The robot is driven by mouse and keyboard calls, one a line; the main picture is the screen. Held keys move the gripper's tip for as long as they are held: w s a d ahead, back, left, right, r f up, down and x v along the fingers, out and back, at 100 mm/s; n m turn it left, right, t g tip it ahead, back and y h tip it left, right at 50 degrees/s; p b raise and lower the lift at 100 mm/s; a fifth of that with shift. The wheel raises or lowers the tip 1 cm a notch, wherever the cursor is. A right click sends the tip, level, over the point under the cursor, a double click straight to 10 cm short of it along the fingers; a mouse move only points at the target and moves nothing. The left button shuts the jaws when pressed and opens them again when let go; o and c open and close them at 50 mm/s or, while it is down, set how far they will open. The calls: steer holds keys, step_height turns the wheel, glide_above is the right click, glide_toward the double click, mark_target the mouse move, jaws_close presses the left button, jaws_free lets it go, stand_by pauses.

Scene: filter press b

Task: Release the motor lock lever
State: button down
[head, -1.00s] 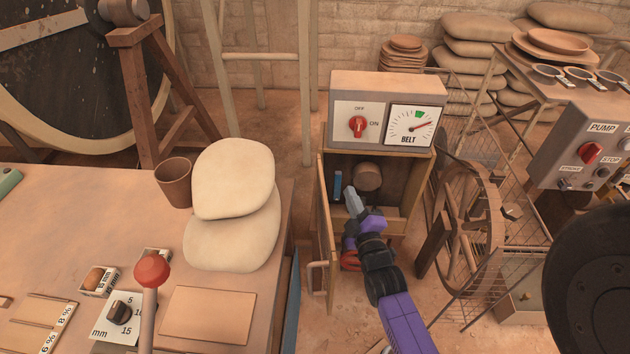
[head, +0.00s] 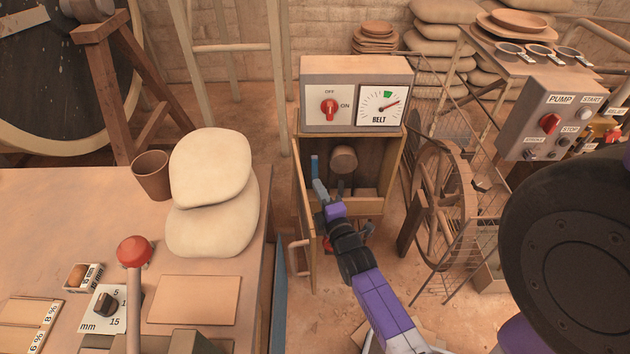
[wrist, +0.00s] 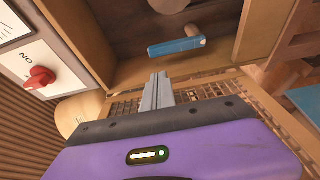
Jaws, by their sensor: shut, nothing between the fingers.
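A blue lever (head: 315,165) stands upright inside the open cabinet (head: 398,165) below the BELT panel, near the left of the opening. In the wrist view the blue lever (wrist: 177,46) lies across the picture, just beyond my fingertips, with a tan round end behind it. My gripper (head: 319,186) reaches into the cabinet mouth just below the lever. Its grey fingers (wrist: 160,80) are shut together and empty, with a small visible gap to the lever. The lever's lower part is hidden behind my fingers in the head view.
The cabinet door (head: 304,205) hangs open at the left, close to my arm. A red switch (head: 330,109) and BELT gauge (head: 384,105) sit above. A spoked wheel (head: 440,190) with a wire guard is at right; a table (head: 80,220) with two sacks is at left.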

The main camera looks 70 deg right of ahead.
mark_target(314, 171)
steer(key=x, duration=0.8)
steer(key=shift+w+d, duration=0.25)
steer(key=shift+w, duration=0.05)
steer(key=shift+s, duration=0.15)
